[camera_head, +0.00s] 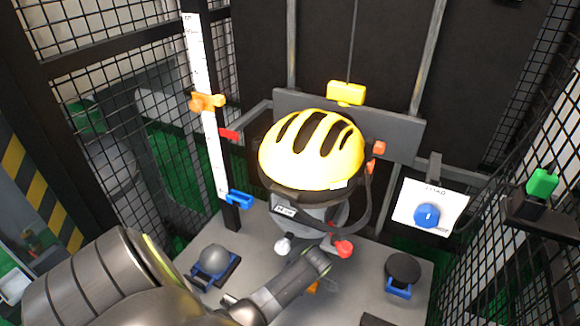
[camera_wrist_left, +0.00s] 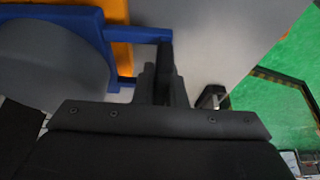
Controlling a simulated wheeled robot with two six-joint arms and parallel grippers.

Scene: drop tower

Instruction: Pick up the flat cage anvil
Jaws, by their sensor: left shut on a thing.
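In the left wrist view, the flat cage anvil (camera_wrist_left: 50,70) shows as a broad grey round piece in a blue holder, cut off by the left edge. My left gripper (camera_wrist_left: 163,72) is shut on the end of the blue bar at the holder's side. In the head view my left arm comes in from the lower left to the middle of the grey base plate (camera_head: 355,285). Its wrist hides the fingers and most of what they hold. A patch of orange shows just below the wrist. My right gripper is not in view.
A yellow helmet (camera_head: 312,148) sits on a headform above my wrist. A grey dome (camera_head: 214,258) in a blue holder stands left on the plate. A black disc (camera_head: 403,268) on a blue holder stands right. Mesh walls (camera_head: 90,130) close in both sides.

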